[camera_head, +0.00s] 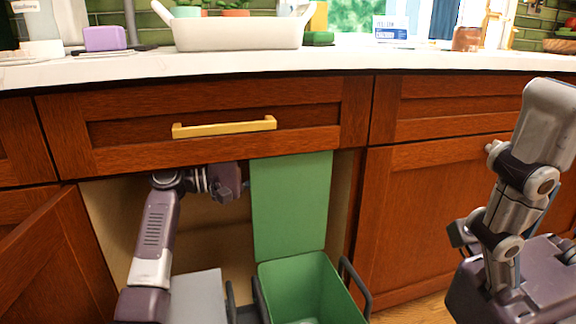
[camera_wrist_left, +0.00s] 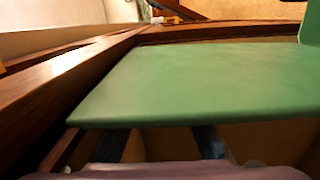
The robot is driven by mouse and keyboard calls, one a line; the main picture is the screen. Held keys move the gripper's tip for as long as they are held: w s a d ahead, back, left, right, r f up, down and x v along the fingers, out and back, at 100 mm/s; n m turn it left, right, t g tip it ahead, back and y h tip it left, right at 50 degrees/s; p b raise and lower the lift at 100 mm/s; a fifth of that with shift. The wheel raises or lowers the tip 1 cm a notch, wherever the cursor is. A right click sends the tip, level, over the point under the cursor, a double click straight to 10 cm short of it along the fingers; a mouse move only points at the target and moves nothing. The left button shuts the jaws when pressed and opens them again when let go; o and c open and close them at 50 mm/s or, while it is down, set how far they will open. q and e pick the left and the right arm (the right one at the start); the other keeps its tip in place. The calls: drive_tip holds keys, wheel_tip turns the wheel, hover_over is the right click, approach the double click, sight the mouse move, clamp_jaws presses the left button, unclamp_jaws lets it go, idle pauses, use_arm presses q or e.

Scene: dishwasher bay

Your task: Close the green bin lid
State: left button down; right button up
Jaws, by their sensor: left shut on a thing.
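The green bin (camera_head: 315,285) stands in the open cabinet under the counter, its top open and its inside visible. Its green lid (camera_head: 290,205) stands upright at the back of the bin, and the wrist view shows the flat lid (camera_wrist_left: 190,80) close up. My left gripper (camera_head: 232,184) is at the lid's left edge, near its top, and is shut on it. The fingertips are partly hidden at the edge. My right arm (camera_head: 510,205) is at the right, away from the bin; its gripper's fingers cannot be made out clearly.
A drawer with a brass handle (camera_head: 224,127) sits just above the lid and my left gripper. An open cabinet door (camera_head: 60,255) is at the left. Dark rails (camera_head: 355,288) flank the bin. The counter above holds a white dish (camera_head: 238,34) and a purple sponge (camera_head: 105,38).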

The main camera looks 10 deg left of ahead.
sight(256, 172)
use_arm(q)
drive_tip(key=c, duration=1.7)
unclamp_jaws()
drive_tip(key=v, duration=0.7)
drive_tip(key=shift+s+a, duration=0.15)
drive_tip(key=shift+a, duration=0.15)
